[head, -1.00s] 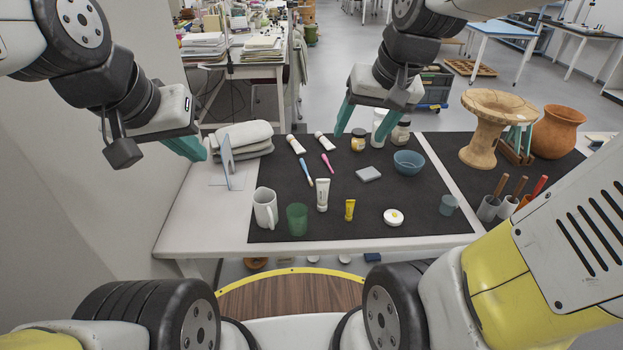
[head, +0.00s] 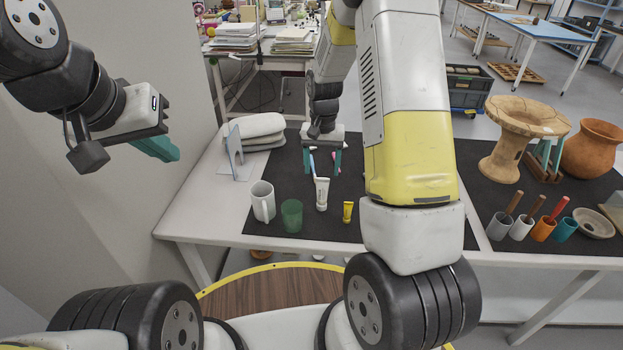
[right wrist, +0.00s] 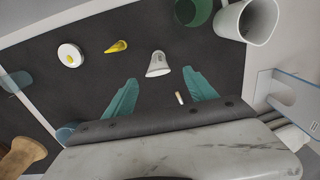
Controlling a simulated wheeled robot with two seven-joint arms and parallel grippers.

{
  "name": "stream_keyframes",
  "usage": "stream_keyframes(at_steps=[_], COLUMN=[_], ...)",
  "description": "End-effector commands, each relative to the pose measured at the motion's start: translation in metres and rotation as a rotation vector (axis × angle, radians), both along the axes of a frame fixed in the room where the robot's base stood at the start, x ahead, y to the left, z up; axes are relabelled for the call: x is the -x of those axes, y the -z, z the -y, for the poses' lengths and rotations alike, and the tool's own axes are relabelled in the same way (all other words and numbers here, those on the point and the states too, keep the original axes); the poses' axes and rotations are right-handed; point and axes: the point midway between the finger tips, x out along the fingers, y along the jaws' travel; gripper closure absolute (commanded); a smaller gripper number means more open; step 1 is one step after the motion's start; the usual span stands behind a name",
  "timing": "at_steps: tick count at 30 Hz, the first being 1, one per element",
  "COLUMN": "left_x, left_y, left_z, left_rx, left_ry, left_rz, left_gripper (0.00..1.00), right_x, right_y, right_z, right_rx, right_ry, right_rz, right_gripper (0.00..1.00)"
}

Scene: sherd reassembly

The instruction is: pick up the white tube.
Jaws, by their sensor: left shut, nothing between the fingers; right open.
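A white tube (head: 321,193) stands on the dark mat (head: 275,175), behind the small yellow tube; it also shows in the right wrist view (right wrist: 158,64). My right gripper (head: 322,168) is open over the mat, just behind the white tube in the head view. In the right wrist view its teal fingers (right wrist: 160,79) point toward the tube, which appears just beyond and between the fingertips, with nothing held. My left gripper (head: 172,152) is shut and empty, raised at the left of the table. Two other white tubes seen earlier are hidden in the head view.
A white mug (head: 262,201) and green cup (head: 291,216) stand left of the tube. A white round container (right wrist: 70,55) lies farther off. My right arm covers much of the mat's right part.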

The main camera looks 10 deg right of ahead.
Motion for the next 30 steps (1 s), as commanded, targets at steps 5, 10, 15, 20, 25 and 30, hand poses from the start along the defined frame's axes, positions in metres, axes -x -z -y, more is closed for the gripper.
stream_keyframes(at_steps=[5, 10, 15, 20, 25, 30], left_x=[0.0, 0.0, 0.0, 0.0, 0.0, 0.0], left_y=[0.0, 0.0, 0.0, 0.0, 0.0, 0.0], left_z=[0.0, 0.0, 0.0, 0.0, 0.0, 0.0], left_rx=[0.0, 0.0, 0.0, 0.0, 0.0, 0.0], left_ry=[0.0, 0.0, 0.0, 0.0, 0.0, 0.0], left_rz=[0.0, 0.0, 0.0, 0.0, 0.0, 0.0], left_gripper=[1.0, 1.0, 1.0, 1.0, 1.0, 1.0], right_x=[0.002, 0.004, 0.003, 0.003, 0.003, 0.003], right_y=[0.022, 0.048, 0.061, 0.061, 0.061, 0.061], right_z=[0.001, 0.002, 0.002, 0.002, 0.002, 0.002], right_rx=[0.0, 0.0, -0.001, 0.0, -0.001, -0.001], right_ry=[0.0, -0.001, -0.001, -0.001, -0.001, -0.001], right_rz=[-0.004, -0.004, -0.002, -0.001, 0.0, 0.0], right_gripper=[0.35, 0.35, 0.35, 0.35, 0.59, 0.92])
